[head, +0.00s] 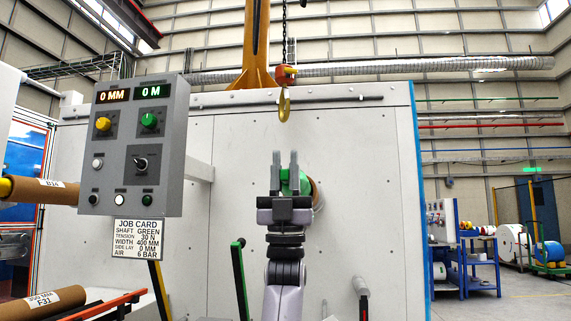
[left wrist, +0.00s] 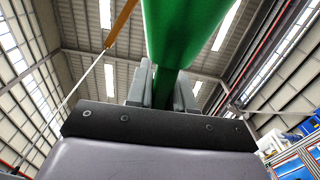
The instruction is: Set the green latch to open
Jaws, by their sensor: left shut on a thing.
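My left gripper (head: 285,160) is at the middle of the head view, fingers pointing up. Behind them is a green part (head: 304,183), partly hidden by the fingers, with a brown round end beside it. In the left wrist view my left gripper (left wrist: 163,92) is shut on a narrow green piece, which I take for the green latch (left wrist: 158,78). A wide green cylinder (left wrist: 185,25) fills the top there, close to the camera. The latch's setting is hidden. My right gripper is not in view.
A grey control box (head: 134,145) and job card (head: 138,240) stand at the left, with cardboard cores (head: 40,190) nearby. A hoist hook (head: 284,103) hangs above my left gripper. A black-and-green post (head: 240,280) stands left of my arm. A pale panel (head: 380,200) is behind.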

